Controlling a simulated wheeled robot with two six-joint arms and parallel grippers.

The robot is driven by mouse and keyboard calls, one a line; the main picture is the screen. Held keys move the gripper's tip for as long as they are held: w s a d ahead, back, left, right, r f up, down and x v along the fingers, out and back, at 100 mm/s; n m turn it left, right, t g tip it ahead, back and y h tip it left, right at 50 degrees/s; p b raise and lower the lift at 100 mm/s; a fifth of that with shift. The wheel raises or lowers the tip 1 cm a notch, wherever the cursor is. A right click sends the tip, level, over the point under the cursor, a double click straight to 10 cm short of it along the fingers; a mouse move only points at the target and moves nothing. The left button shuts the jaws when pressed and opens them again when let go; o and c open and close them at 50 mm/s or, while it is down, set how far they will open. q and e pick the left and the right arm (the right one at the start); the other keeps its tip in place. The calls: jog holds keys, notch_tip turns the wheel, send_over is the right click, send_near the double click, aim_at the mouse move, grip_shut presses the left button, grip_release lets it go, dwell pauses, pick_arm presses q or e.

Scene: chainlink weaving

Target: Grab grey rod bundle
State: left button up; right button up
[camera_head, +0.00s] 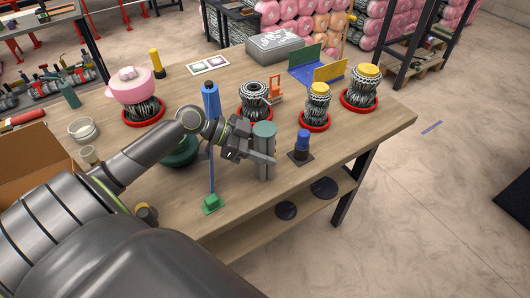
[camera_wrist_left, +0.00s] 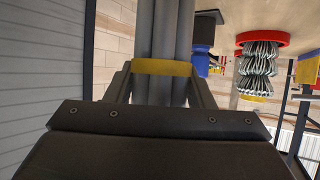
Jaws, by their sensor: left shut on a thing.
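The grey rod bundle (camera_head: 264,163) stands upright near the front edge of the wooden table, with a dull green top. My left gripper (camera_head: 258,156) reaches it from the left and is shut on it at mid-height. In the left wrist view the grey rods (camera_wrist_left: 165,30) run up between the two fingers of my left gripper (camera_wrist_left: 160,82), with a yellow band across them. I cannot tell whether the bundle's lower end touches the table. My right gripper is not in view.
A blue-topped post on a black base (camera_head: 302,147) stands just right of the bundle. A blue bottle-like post (camera_head: 211,100) and a green block (camera_head: 212,203) are left of it. Wire bundles on red trays (camera_head: 314,126) stand behind. The table's front edge (camera_head: 290,183) is close.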

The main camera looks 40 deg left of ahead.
pick_arm(q)
jog(key=c, duration=0.5)
jog(key=shift+r, duration=0.15)
